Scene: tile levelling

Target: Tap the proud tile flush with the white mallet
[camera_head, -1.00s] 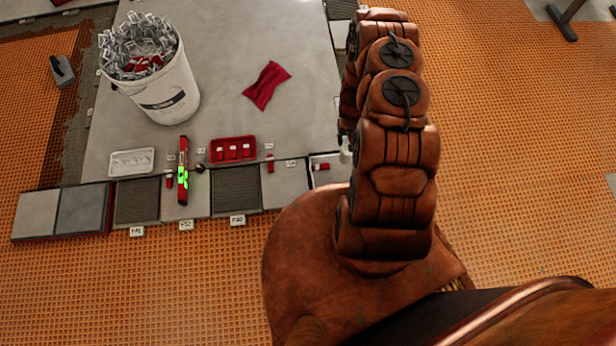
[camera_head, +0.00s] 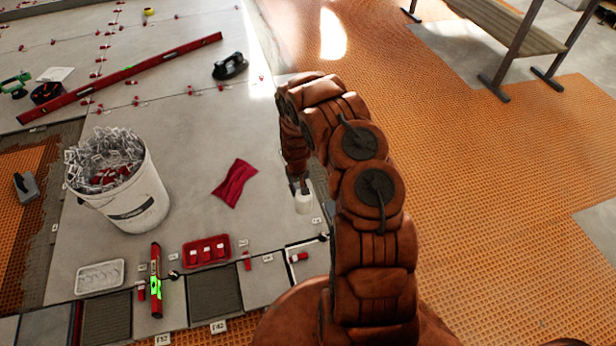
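The white mallet's head (camera_head: 303,204) shows as a pale cylinder just below the end of my arm. My gripper (camera_head: 299,184) appears shut on the mallet, with dark fingers just above the head; my arm hides most of the grip and the handle. The mallet is over the right edge of the large grey tiles, and its height above them is unclear. A row of smaller light and dark tiles, including a dark tile (camera_head: 214,293), runs along the front edge. I cannot tell which tile is proud. A red level (camera_head: 156,282) with a green-lit display lies across this row.
A white bucket of clips (camera_head: 150,200), red cloth (camera_head: 235,183), red tray (camera_head: 190,254) and white tray (camera_head: 82,278) sit on the tiles. A long red level (camera_head: 150,67) and a black suction lifter (camera_head: 230,66) lie farther back. Orange matting (camera_head: 470,190) is open at right.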

